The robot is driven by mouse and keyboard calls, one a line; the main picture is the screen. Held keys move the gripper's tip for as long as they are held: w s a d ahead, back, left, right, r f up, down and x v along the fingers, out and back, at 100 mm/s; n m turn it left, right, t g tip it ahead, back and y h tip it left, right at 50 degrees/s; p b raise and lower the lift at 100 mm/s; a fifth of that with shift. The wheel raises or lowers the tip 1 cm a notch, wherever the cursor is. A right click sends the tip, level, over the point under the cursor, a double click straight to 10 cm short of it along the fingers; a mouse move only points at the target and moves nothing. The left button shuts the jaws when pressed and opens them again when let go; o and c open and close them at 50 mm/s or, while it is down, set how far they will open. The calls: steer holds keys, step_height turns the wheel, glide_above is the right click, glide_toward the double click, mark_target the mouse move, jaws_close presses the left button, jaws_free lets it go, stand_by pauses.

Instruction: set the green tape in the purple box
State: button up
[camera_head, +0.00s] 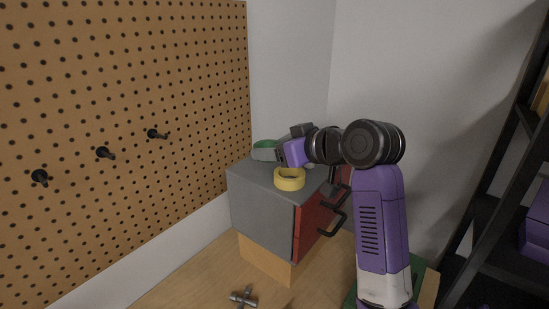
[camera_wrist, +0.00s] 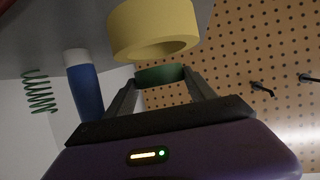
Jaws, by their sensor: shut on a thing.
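The green tape (camera_head: 264,150) shows at the far edge of the grey cabinet's top, partly hidden by my gripper (camera_head: 279,154). In the wrist view, the green tape (camera_wrist: 160,75) sits between the fingertips of my gripper (camera_wrist: 160,84), which is shut on it. I cannot tell whether the tape is lifted clear of the cabinet top. A purple thing (camera_head: 536,232) on the dark shelf is cut off by the right edge; I cannot tell whether it is the purple box.
A yellow tape (camera_head: 289,180) lies on the grey cabinet (camera_head: 262,208) close to my gripper. The cabinet has red drawers with black handles. A pegboard (camera_head: 120,110) with black pegs stands left. The wrist view shows a blue tube (camera_wrist: 85,92) and a green coil (camera_wrist: 39,92).

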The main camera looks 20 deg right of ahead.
steer(key=shift+f, duration=1.4)
steer(key=shift+f, duration=0.1)
steer(key=o, duration=1.1)
